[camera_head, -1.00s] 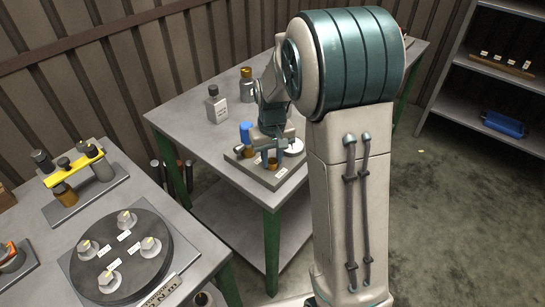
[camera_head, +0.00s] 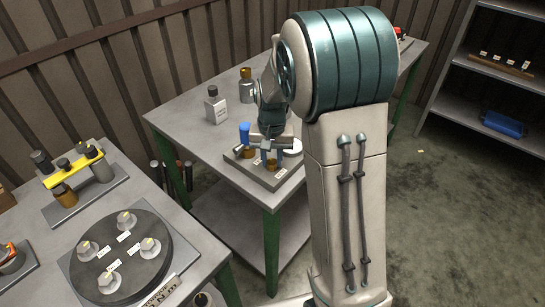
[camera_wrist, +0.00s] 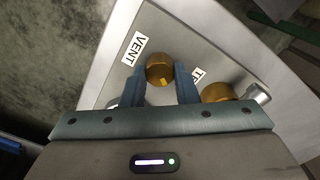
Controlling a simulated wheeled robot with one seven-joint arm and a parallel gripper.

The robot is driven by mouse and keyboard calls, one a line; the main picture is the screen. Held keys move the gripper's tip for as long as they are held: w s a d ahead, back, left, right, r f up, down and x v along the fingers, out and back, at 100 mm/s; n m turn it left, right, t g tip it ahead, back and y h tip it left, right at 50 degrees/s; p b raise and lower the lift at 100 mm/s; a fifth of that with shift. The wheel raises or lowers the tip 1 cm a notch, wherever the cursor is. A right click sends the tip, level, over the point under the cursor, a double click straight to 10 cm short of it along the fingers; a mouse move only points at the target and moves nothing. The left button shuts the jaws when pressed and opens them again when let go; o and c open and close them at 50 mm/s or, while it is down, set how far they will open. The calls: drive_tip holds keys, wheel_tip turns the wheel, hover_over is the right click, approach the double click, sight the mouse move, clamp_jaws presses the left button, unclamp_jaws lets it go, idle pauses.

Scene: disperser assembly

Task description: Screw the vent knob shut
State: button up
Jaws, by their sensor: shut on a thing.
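The vent knob (camera_wrist: 160,70) is a round brass knob with a lighter yellow mark on it, beside a white VENT label (camera_wrist: 135,46) in the wrist view. My gripper (camera_wrist: 160,84) has its two blue-grey fingers on either side of the knob, shut on it. In the head view my gripper (camera_head: 267,158) points down over the grey base plate (camera_head: 281,178) on the far table. The knob's lower side is hidden by my gripper in the wrist view.
A second brass knob (camera_wrist: 218,92) with a metal fitting sits close to the right finger. Bottles (camera_head: 216,108) stand behind on the table.

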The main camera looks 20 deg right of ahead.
sight(271, 160)
drive_tip(key=shift+w+r, duration=0.1)
drive_tip(key=o, duration=1)
wheel_tip(271, 160, up, 14)
